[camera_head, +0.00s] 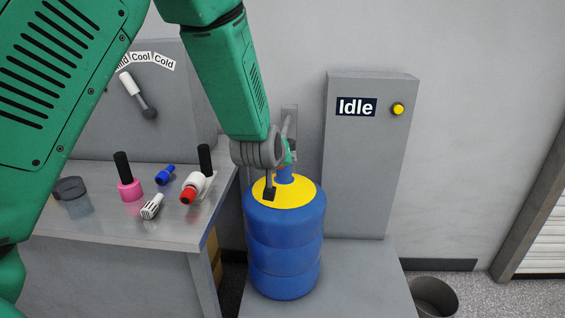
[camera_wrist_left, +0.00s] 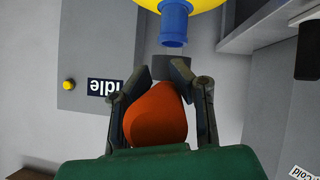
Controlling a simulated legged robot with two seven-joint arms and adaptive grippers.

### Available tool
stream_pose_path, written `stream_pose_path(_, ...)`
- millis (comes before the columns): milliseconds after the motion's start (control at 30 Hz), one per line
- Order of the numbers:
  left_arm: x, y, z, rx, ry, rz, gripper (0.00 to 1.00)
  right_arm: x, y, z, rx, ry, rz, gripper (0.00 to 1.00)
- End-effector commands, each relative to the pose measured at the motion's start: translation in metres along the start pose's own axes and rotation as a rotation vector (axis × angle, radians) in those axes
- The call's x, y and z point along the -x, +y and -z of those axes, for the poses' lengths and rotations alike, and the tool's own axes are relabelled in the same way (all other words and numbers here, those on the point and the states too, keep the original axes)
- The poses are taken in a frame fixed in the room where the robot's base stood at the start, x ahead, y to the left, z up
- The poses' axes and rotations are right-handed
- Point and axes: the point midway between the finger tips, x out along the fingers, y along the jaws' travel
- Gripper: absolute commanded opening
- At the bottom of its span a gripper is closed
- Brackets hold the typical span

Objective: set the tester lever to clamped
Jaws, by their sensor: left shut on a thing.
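My left gripper (camera_head: 279,180) reaches down over the top of a blue drum with a yellow lid (camera_head: 296,192). In the left wrist view its fingers (camera_wrist_left: 166,88) are closed around an orange rounded piece (camera_wrist_left: 156,122), which fills the space between them. Beyond the fingertips is the drum's blue neck (camera_wrist_left: 173,25). The grey tester cabinet (camera_head: 362,170) stands behind the drum. It has an "Idle" sign (camera_head: 356,107) and a yellow button (camera_head: 398,109). A thin grey bar (camera_head: 285,128) shows behind my wrist; I cannot tell whether it joins the orange piece. My right gripper is out of view.
A metal bench (camera_head: 160,228) at left holds a pink-based black-handled piece (camera_head: 130,188), a blue fitting (camera_head: 165,175), a red-and-white fitting (camera_head: 193,190) and a dark round cup (camera_head: 71,188). A white-tipped lever (camera_head: 131,85) is on the panel behind. A bin (camera_head: 434,297) stands at right.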

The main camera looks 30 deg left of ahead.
Motion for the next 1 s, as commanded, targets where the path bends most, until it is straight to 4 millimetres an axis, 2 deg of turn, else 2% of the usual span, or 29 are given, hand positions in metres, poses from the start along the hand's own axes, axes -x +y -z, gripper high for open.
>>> stream_pose_path(33, -0.007, -0.003, -0.008, -0.003, 0.020, -0.004, 0.00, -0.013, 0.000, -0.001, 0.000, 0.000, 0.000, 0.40)
stream_pose_path(100, -0.011, -0.005, -0.013, -0.005, 0.041, -0.009, 0.00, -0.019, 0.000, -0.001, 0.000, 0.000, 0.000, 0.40)
stream_pose_path(300, -0.017, -0.007, -0.019, -0.010, 0.081, -0.019, 0.00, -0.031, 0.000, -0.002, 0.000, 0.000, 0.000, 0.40)
stream_pose_path(833, -0.019, -0.007, -0.019, -0.010, 0.097, -0.022, 0.00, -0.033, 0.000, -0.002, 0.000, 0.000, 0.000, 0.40)
stream_pose_path(867, -0.019, -0.007, -0.019, -0.010, 0.097, -0.022, 0.24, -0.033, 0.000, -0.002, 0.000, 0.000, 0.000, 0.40)
stream_pose_path(933, -0.019, -0.007, -0.019, -0.010, 0.096, -0.021, 0.49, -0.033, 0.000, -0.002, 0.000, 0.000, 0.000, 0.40)
stream_pose_path(1000, -0.019, -0.007, -0.020, -0.010, 0.095, -0.021, 0.49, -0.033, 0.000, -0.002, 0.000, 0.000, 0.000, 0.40)
